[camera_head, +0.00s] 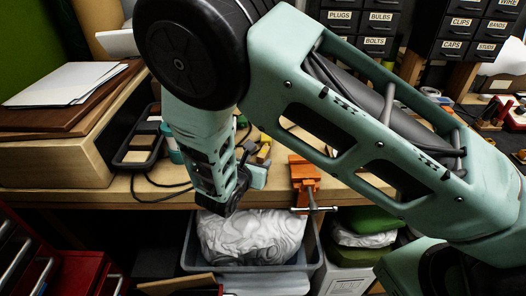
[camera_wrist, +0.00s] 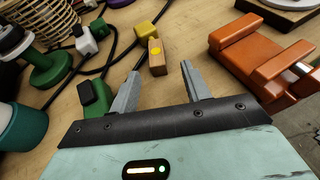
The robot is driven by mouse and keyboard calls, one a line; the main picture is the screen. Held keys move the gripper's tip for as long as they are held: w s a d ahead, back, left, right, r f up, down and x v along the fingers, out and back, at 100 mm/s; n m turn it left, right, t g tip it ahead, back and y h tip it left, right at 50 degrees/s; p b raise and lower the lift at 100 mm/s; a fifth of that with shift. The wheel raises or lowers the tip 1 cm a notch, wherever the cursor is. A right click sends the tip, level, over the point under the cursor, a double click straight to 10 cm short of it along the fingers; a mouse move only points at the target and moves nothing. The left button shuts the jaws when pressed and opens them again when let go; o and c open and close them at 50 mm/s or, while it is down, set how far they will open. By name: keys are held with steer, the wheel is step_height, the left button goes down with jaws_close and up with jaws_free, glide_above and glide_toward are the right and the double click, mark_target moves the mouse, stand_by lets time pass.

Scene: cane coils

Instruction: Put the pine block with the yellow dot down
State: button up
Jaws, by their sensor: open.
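The pine block with the yellow dot (camera_wrist: 157,63) stands on the wooden bench in the wrist view, its dot facing me. My gripper (camera_wrist: 160,69) is open, with one grey finger on each side of the block's near end. Gaps show between the fingers and the block, and it seems to rest on the bench. In the head view my gripper (camera_head: 250,165) is low over the front of the bench, and the arm hides much of it; I cannot clearly make out the block there.
A yellow block (camera_wrist: 145,31) lies just beyond the pine block. An orange vise (camera_wrist: 262,52) is to the right.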

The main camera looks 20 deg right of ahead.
mark_target(262, 154)
steer(key=x, duration=0.1)
steer(key=p+x, duration=0.1)
steer(key=x, duration=0.1)
steer(key=p+x, duration=0.1)
steer(key=shift+w+d+r, duration=0.15)
steer(key=shift+w+r, duration=0.05)
steer(key=shift+w, duration=0.25)
steer(key=shift+w+d+f, duration=0.2)
steer(key=shift+w+f, duration=0.1)
steer(key=shift+w, duration=0.05)
jaws_close()
